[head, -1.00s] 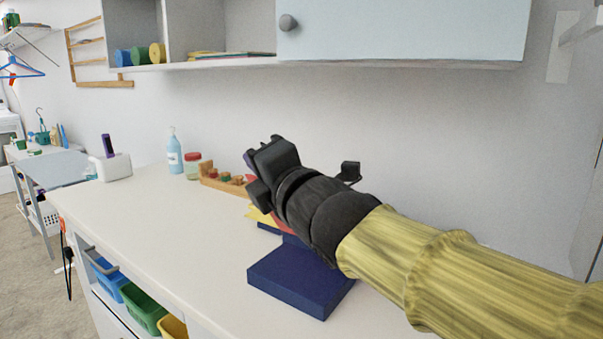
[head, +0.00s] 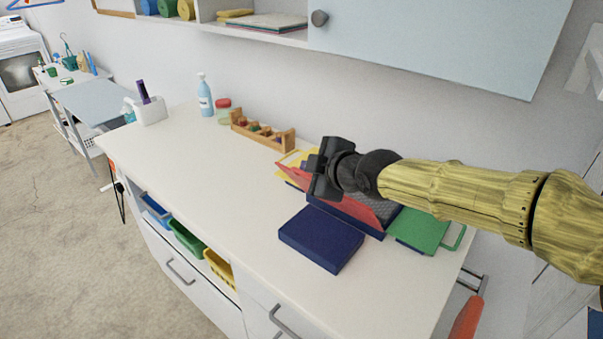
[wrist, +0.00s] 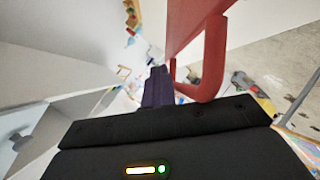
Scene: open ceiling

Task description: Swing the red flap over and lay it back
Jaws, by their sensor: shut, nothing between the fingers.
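The red flap (head: 362,208) belongs to a book-like board on the counter and stands tilted up, partly hidden behind my gripper and arm. A dark blue block or flap (head: 322,238) lies flat in front of it, with a yellow flap (head: 292,160) at the left and a green flap with a handle (head: 424,230) at the right. My gripper (head: 318,170) is at the red flap's upper left edge. In the wrist view its shut, empty fingers (wrist: 158,88) are close beside the red handle (wrist: 207,75); I cannot tell whether they touch.
The white counter (head: 220,165) is clear to the left and in front. A wooden peg rack (head: 262,132), a jar (head: 223,110) and a blue bottle (head: 205,97) stand by the wall. A wall cupboard (head: 430,35) hangs above.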

